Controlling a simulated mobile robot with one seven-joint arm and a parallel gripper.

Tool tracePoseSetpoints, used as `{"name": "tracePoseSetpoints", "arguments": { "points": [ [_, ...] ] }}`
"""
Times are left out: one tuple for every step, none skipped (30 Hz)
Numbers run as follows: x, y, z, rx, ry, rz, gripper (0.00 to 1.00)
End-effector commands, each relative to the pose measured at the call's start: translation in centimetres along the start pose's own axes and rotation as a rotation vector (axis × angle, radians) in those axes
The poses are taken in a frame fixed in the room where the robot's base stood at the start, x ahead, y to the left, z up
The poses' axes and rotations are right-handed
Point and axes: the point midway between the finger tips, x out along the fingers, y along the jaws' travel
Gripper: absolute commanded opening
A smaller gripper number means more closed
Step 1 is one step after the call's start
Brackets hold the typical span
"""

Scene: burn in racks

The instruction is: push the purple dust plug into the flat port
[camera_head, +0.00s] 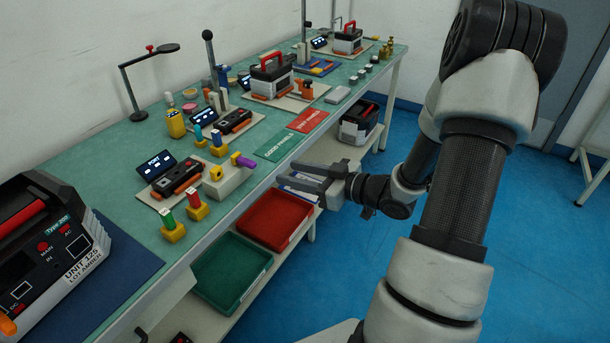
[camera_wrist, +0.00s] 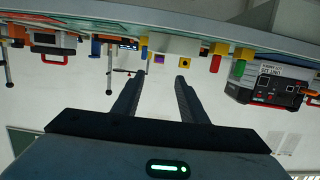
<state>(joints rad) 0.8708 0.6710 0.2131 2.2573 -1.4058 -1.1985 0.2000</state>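The purple dust plug (camera_head: 246,162) sits with a yellow part at a pale block (camera_head: 232,181) on the bench, its purple end towards the bench's front edge. In the wrist view, which looks upside down, the purple end (camera_wrist: 159,58) faces me beside a yellow piece with a dark opening (camera_wrist: 185,62). My gripper (camera_head: 294,183) is open and empty, in front of the bench edge and apart from the plug. Its fingers also show in the wrist view (camera_wrist: 157,79). The unit (camera_head: 55,255) at left has marked openings; I cannot tell which is the flat port.
Green (camera_head: 168,222) and red (camera_head: 195,197) plugs stand upright in yellow bases near the front edge. A red tray (camera_head: 303,221) and green tray (camera_head: 262,268) lie below the bench edge. Lamps and more units stand farther back. Blue floor is open at right.

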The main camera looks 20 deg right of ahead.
Motion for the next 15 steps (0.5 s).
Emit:
{"name": "tracePoseSetpoints", "arguments": {
  "points": [
    [1.2,-0.1,0.2,0.0,0.001,-0.004,0.39],
    [1.8,-0.1,0.2,-0.001,0.0,-0.004,0.39],
    [2.6,-0.1,0.2,0.0,0.001,-0.003,0.39],
    [3.2,-0.1,0.2,0.0,0.001,-0.004,0.39],
    [3.8,-0.1,0.3,0.001,0.0,-0.002,0.39],
    [4.6,-0.1,0.3,0.0,0.0,-0.003,0.39],
    [5.2,-0.1,0.2,0.0,0.0,-0.002,0.39],
    [5.8,-0.1,0.2,0.0,0.0,-0.002,0.39],
    [6.6,-0.1,0.2,0.0,0.0,-0.002,0.39],
    [7.2,-0.1,0.2,0.0,0.0,-0.002,0.39],
    [7.8,0.0,0.3,0.0,0.0,-0.002,0.39],
    [8.6,-0.1,0.3,0.001,0.0,-0.001,0.39],
    [9.2,-0.1,0.2,0.001,0.0,-0.002,0.39],
    [9.8,0.0,0.2,0.001,0.0,-0.002,0.39],
    [10.5,0.0,0.3,0.0,-0.001,0.0,0.39]
  ]
}}
